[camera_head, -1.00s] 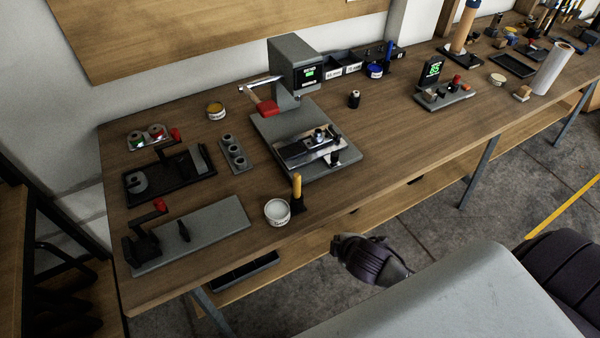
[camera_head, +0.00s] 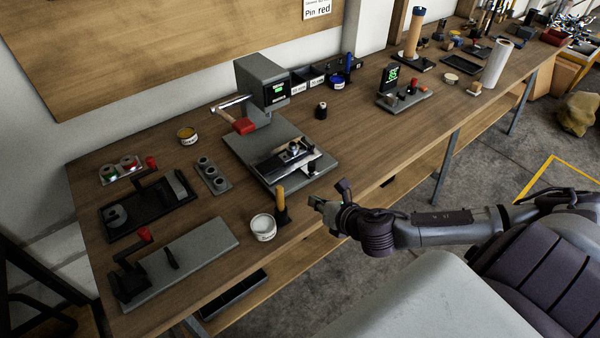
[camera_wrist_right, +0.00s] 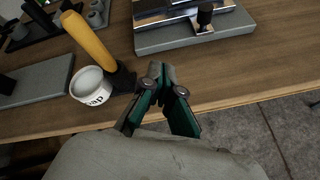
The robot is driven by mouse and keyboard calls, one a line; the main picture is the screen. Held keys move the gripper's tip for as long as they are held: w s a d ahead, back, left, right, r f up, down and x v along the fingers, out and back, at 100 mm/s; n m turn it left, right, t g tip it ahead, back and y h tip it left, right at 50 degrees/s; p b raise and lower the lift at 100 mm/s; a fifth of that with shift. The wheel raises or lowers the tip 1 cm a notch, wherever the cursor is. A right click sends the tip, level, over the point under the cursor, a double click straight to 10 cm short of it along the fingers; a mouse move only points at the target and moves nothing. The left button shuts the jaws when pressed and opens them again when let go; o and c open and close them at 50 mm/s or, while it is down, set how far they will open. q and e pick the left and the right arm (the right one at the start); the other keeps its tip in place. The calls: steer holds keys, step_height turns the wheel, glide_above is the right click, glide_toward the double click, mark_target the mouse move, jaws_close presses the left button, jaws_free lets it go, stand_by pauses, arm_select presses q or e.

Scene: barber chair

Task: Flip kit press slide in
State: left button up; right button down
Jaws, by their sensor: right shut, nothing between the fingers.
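The press (camera_head: 262,82) stands at the back of the bench, with a red-handled lever and a grey base plate (camera_head: 245,150). A slide carriage (camera_head: 285,160) with a dark knob lies on the front of that base; its near part also shows at the top of the wrist view (camera_wrist_right: 190,22). My right gripper (camera_head: 318,206) is over the bench's front edge, to the right of the yellow-handled tool. In the wrist view its fingers (camera_wrist_right: 163,72) are together with nothing between them. It is apart from the press and slide. My left gripper is out of the picture.
The yellow-handled tool (camera_head: 280,198) and a white "cap" tub (camera_head: 263,227) stand close by my right gripper. A grey fixture plate (camera_head: 200,255), a black tray fixture (camera_head: 150,205) and a ring holder (camera_head: 212,175) lie left. A display stand (camera_head: 405,97) is farther right.

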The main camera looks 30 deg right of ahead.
steer(key=d+n, duration=0.1)
steer(key=n, duration=0.1)
steer(key=d+n, duration=0.2)
steer(key=d+r+n, duration=0.1)
steer(key=d+n, duration=0.1)
steer(key=shift+w+d+r+y, duration=0.1)
steer(key=shift+w+y, duration=0.2)
steer(key=shift+w, duration=0.1)
steer(key=shift+w, duration=0.2)
steer(key=p, duration=0.2)
glide_toward(295, 170)
steer(key=f, duration=0.1)
steer(key=w+f, duration=0.1)
steer(key=f, duration=0.1)
steer(key=shift+w+a, duration=0.2)
steer(key=shift+w, duration=0.05)
steer(key=shift+w+a+f+p, duration=0.1)
steer(key=shift+w+p, duration=0.1)
steer(key=shift+w, duration=0.85)
steer(key=shift+w+a+f+p, duration=0.1)
steer(key=shift+w+f+p, duration=0.05)
steer(key=shift+w, duration=0.9)
